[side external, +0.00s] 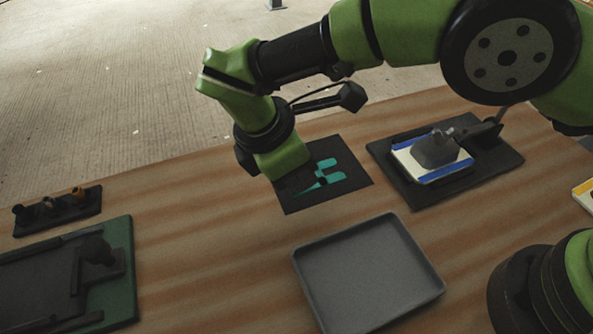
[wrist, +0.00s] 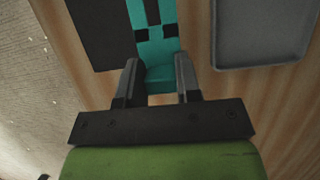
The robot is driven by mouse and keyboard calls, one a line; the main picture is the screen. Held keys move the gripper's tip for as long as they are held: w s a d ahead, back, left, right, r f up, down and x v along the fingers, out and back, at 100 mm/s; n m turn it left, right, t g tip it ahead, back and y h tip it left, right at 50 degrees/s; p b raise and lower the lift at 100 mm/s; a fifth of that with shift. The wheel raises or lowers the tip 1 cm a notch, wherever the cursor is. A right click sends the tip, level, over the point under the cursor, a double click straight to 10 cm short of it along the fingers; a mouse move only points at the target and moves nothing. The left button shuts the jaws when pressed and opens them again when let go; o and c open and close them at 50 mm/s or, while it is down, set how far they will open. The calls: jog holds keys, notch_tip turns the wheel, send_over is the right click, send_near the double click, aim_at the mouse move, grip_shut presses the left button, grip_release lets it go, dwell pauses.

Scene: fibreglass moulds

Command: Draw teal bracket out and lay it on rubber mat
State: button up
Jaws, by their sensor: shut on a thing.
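The teal bracket (side external: 333,178), a forked flat piece with dark patches, shows over the black rubber mat (side external: 352,167) in the side view. My gripper (side external: 312,184) is shut on the bracket's near end. In the wrist view the bracket (wrist: 157,50) lies between the two fingers of my gripper (wrist: 158,78), with its prongs pointing away. There the mat (wrist: 98,30) shows left of the bracket, and bare wood shows to its right. My gripper hides part of the mat.
An empty grey tray (side external: 368,268) stands in front of the mat. A dark base (side external: 405,187) with a blue-striped block (side external: 432,160) is at right. A green board (side external: 122,270) with a dark mould and a black rack (side external: 60,212) are at left.

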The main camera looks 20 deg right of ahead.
jog(key=shift+r, duration=2.4)
jog(key=w+d+f+n+t+y, duration=0.1)
jog(key=w+d+f+n+t, duration=0.2)
jog(key=n, duration=0.6)
jog(key=x, duration=0.5)
jog(key=a+x, duration=0.1)
jog(key=x, duration=0.2)
jog(key=shift+s+f, duration=0.3)
jog(key=shift+f, duration=0.3)
jog(key=shift+f, duration=0.1)
jog(key=o, duration=1)
jog(key=shift+c, duration=0.2)
